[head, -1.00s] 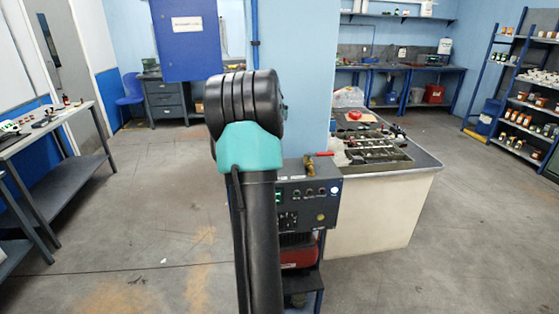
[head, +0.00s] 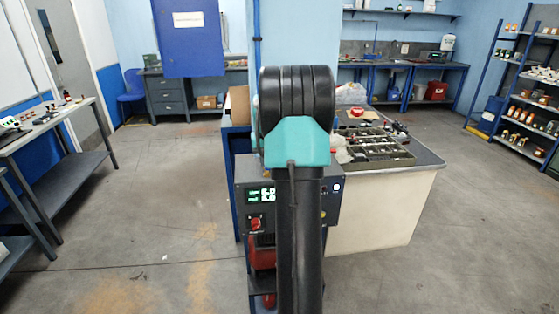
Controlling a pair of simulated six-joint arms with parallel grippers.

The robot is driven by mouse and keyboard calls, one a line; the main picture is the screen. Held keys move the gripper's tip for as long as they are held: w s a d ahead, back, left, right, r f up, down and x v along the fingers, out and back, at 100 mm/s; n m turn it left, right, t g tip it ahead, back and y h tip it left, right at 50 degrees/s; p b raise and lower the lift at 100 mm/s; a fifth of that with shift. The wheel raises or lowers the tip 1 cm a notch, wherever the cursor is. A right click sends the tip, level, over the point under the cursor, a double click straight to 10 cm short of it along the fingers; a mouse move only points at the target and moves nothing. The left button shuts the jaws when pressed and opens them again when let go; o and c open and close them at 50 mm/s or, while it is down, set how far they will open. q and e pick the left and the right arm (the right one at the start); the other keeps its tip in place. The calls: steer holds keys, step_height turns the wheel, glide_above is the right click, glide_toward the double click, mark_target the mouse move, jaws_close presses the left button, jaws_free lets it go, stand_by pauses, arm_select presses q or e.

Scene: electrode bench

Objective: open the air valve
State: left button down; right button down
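The machine's dark control panel (head: 246,205) stands at the middle, with a lit green display (head: 261,194) and a red knob (head: 255,223) on its left part. One of my arms, black with a teal collar, rises in front of it and covers its middle. The brass valve with the red handle, seen earlier on top of the panel, is now hidden behind this arm. I cannot tell the handle's present position. Neither gripper's fingers show in the head view.
A white-sided counter (head: 375,218) with a parts tray (head: 405,163) stands right of the machine. A workbench (head: 65,115) is at the left and a blue shelf rack (head: 515,90) at the right. Open floor (head: 185,225) lies left of the machine.

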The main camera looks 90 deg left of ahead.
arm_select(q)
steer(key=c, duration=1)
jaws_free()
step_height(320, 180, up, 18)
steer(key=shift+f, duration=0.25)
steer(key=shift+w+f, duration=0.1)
